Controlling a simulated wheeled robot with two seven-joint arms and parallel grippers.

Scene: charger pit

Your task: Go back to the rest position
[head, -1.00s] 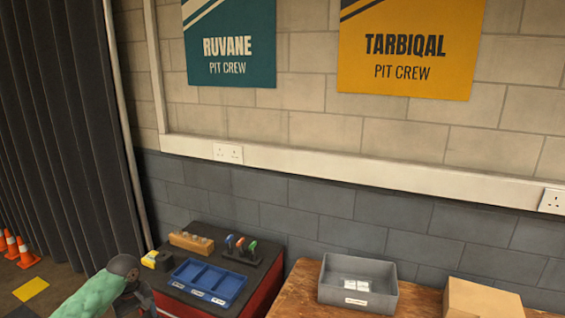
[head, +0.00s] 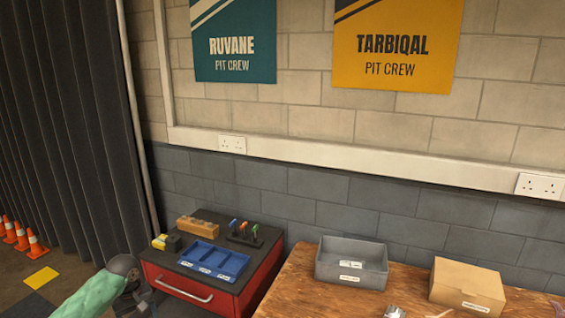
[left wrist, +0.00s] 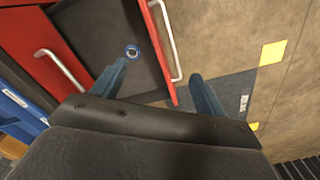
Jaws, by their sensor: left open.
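My left arm comes in at the lower left of the head view, its dark wrist (head: 124,268) beside the red cabinet (head: 215,305). Its fingertips are not clear there. In the left wrist view my left gripper (left wrist: 158,72) is open, with nothing between its two blue-grey fingers. Beyond them a red-fronted drawer (left wrist: 158,50) stands pulled out, and a small round blue-and-white thing (left wrist: 132,52) lies on its dark floor.
On the cabinet stand a blue tray (head: 240,270), a wooden block (head: 198,228), a dark rack (head: 255,240) and a yellow-and-black item (head: 167,242). The wooden table (head: 290,290) bears a grey bin (head: 325,268) and a cardboard box (head: 468,282). Orange cones (head: 36,245) stand at left.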

